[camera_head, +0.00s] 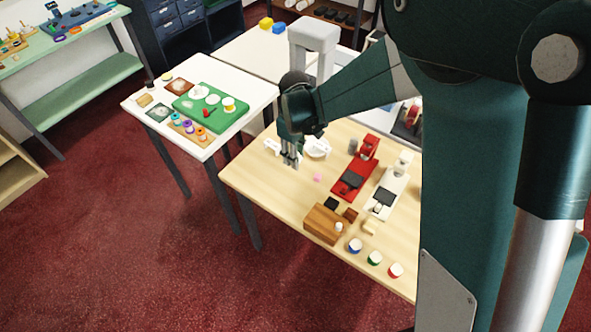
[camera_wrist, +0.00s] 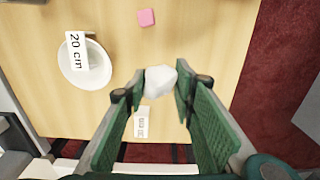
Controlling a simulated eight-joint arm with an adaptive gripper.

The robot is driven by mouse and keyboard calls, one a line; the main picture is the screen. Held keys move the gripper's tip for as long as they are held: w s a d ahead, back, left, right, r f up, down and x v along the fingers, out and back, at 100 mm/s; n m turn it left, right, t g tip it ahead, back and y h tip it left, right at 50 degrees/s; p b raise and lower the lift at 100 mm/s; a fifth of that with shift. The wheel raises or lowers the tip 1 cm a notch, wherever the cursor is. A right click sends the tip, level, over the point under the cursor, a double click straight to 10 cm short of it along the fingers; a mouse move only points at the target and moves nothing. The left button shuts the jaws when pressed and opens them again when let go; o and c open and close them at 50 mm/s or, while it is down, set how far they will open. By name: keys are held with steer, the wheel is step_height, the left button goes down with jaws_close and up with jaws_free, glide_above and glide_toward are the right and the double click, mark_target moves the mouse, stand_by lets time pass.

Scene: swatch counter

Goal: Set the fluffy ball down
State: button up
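The fluffy ball (camera_wrist: 160,81) is a small white lump between the fingertips of my gripper (camera_wrist: 160,86) in the wrist view. The fingers close in on both its sides and appear to hold it. In the head view my gripper (camera_head: 290,160) points down over the left part of the light wooden table (camera_head: 262,184); the ball cannot be made out there. A white round dish (camera_wrist: 72,77) with a card marked "20 cm" (camera_wrist: 77,51) lies left of the ball in the wrist view. Another small white card (camera_wrist: 141,122) lies below the ball in that view.
A pink block (camera_head: 318,177) lies on the table near my gripper. Red (camera_head: 352,181) and white (camera_head: 383,200) stands are to the right. A wooden box (camera_head: 322,225) and several coloured-band jars (camera_head: 375,258) line the front. A white table (camera_head: 150,122) stands at left.

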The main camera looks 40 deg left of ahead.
mark_target(296, 174)
steer(key=shift+f, duration=1.75)
steer(key=shift+f+b, duration=0.3)
steer(key=shift+f, duration=1.55)
steer(key=shift+f, duration=0.2)
steer(key=o, duration=0.6)
steer(key=shift+r, duration=0.1)
steer(key=shift+r+p, duration=0.5)
steer(key=shift+r, duration=5.6)
